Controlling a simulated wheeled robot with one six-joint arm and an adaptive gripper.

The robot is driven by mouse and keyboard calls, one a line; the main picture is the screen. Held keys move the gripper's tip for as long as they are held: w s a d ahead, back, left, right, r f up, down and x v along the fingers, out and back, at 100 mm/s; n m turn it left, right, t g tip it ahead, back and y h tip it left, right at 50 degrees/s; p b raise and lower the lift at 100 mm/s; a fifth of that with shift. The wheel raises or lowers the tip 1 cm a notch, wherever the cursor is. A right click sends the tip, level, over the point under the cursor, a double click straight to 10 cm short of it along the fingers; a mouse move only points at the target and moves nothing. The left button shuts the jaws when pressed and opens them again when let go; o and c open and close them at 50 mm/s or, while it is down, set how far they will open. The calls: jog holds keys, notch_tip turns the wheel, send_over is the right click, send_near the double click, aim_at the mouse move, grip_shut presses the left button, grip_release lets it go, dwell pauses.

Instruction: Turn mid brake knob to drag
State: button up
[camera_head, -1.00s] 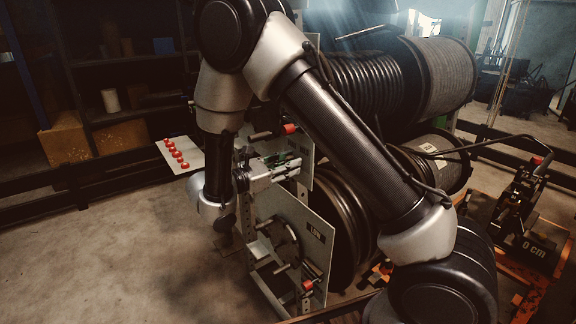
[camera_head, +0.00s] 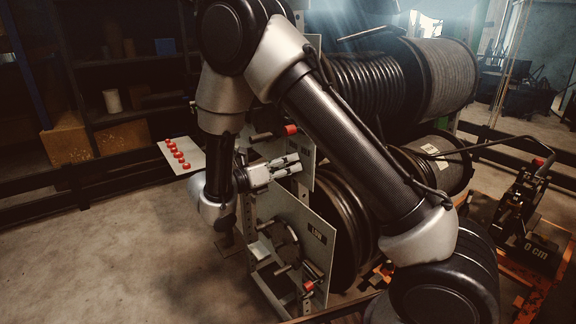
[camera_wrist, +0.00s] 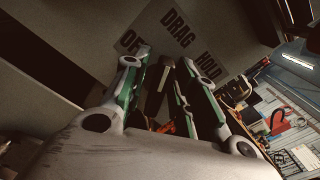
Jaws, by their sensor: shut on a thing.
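In the wrist view, the dark mid brake knob (camera_wrist: 157,88) stands between the two fingers of my gripper (camera_wrist: 164,75). The fingers, with green edges, are closed on it. Behind it is a grey plate with the labels OFF (camera_wrist: 130,41), DRAG (camera_wrist: 176,22) and HOLD (camera_wrist: 208,62). The knob's visible bar leans up roughly toward DRAG, but the angle of view makes its exact setting hard to tell. In the head view, my gripper (camera_head: 290,165) reaches right to the middle panel of the reel rack; the knob is hidden there.
A red-tipped handle (camera_head: 290,130) sticks out just above my gripper. A pale board with several red buttons (camera_head: 170,147) is at left. Hose reels (camera_head: 445,75) fill the right behind my arm.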

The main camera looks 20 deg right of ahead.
dwell(0.5)
jog(key=o, duration=0.7)
jog(key=v, duration=1.2)
